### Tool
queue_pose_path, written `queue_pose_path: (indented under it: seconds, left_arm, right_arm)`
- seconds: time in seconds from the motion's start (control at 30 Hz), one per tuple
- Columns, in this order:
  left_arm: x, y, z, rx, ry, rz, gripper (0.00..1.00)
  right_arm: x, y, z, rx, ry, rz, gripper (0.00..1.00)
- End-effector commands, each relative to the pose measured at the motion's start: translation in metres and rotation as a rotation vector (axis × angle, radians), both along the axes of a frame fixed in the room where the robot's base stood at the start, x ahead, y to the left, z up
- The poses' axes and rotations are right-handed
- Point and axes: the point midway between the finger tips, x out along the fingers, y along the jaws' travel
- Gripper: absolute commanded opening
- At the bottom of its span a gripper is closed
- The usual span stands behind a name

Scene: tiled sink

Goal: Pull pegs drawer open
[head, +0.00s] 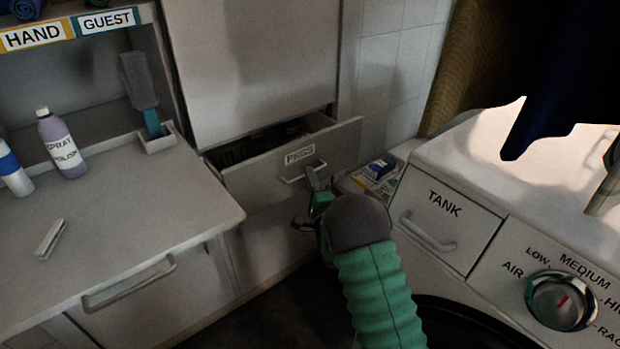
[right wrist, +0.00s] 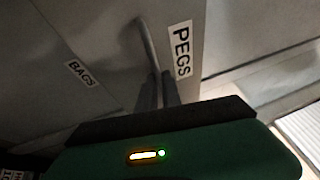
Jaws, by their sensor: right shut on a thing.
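The pegs drawer (head: 262,172), a grey drawer labelled PEGS, stands partly open below a large cabinet door in the head view. Dark contents show inside it. Its bar handle (head: 292,179) is on the front under the label. My right gripper (head: 313,182) is shut on this handle. In the right wrist view the fingers (right wrist: 158,92) close at the lower end of the handle (right wrist: 148,45), beside the PEGS label (right wrist: 181,52). The fingers hide part of the handle. My left gripper is not in view.
The washing machine's TANK drawer (head: 446,225) and dial (head: 560,300) are to the right. A BAGS label (right wrist: 82,74) shows in the right wrist view.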

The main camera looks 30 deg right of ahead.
Motion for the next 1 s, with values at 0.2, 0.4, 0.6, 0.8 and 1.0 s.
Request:
queue_pose_path:
  seconds: [0.2, 0.4, 0.6, 0.8, 1.0]
  left_arm:
    - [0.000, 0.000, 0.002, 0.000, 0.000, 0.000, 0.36]
    - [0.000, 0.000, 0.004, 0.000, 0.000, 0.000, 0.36]
    - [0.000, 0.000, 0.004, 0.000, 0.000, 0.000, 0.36]
    - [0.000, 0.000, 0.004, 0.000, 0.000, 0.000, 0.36]
    - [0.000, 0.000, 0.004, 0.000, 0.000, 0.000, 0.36]
  right_arm:
    - [-0.016, -0.002, -0.006, 0.004, 0.014, -0.001, 0.00]
    - [-0.041, -0.003, -0.006, 0.004, 0.013, 0.000, 0.00]
    - [-0.047, -0.003, -0.006, 0.005, 0.013, 0.001, 0.00]
    - [-0.047, -0.002, -0.006, 0.005, 0.013, 0.002, 0.00]
    - [-0.047, -0.003, -0.004, 0.003, 0.008, 0.002, 0.31]
